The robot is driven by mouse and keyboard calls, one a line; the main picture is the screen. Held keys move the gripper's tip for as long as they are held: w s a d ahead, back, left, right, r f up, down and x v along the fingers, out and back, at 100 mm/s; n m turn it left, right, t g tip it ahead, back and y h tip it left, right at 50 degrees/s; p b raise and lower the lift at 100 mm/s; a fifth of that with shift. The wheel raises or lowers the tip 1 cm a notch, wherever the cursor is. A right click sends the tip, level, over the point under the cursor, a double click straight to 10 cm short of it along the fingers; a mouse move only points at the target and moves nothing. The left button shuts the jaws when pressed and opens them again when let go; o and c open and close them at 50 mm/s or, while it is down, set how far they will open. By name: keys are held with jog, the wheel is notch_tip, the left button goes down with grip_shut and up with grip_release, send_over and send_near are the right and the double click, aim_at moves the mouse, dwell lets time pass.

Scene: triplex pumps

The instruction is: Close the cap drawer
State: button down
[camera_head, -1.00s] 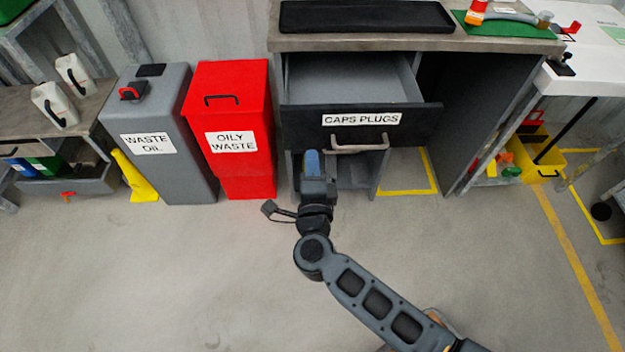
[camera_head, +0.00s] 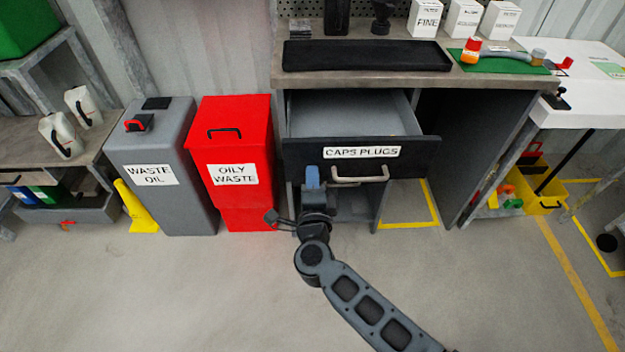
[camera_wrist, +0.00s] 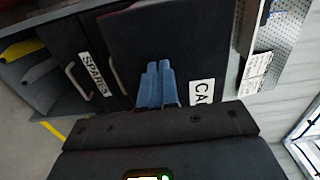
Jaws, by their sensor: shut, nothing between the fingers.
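The cap drawer (camera_head: 300,155) is pulled open from the bench, with a dark front, a "CAPS PLUGS" label and a pale bar handle (camera_head: 360,179). Its grey inside shows empty. My gripper (camera_head: 312,170) is shut and empty, its blue fingers at the left part of the drawer front, left of the handle. In the wrist view the blue fingers (camera_wrist: 159,72) are together and point at the dark drawer front (camera_wrist: 190,40), beside the partly hidden label (camera_wrist: 201,92). I cannot tell whether they touch it.
A red oily waste bin (camera_head: 232,150) and a grey waste oil bin (camera_head: 160,190) stand left of the bench. A black tray (camera_head: 366,56) lies on the bench top. A drawer labelled "SPARES" (camera_wrist: 95,75) shows in the wrist view. The floor in front is clear.

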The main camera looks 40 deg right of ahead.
aim_at(311, 130)
jog(key=b+x, duration=0.5)
jog(key=x, duration=1.5)
jog(key=shift+w+d, duration=0.1)
jog(key=shift+w, duration=0.05)
jog(key=shift+w+d, duration=0.15)
jog(key=shift+w, duration=0.05)
jog(key=shift+w+d+r+b, duration=0.1)
jog(key=shift+r+b, duration=0.1)
jog(key=shift+b, duration=0.1)
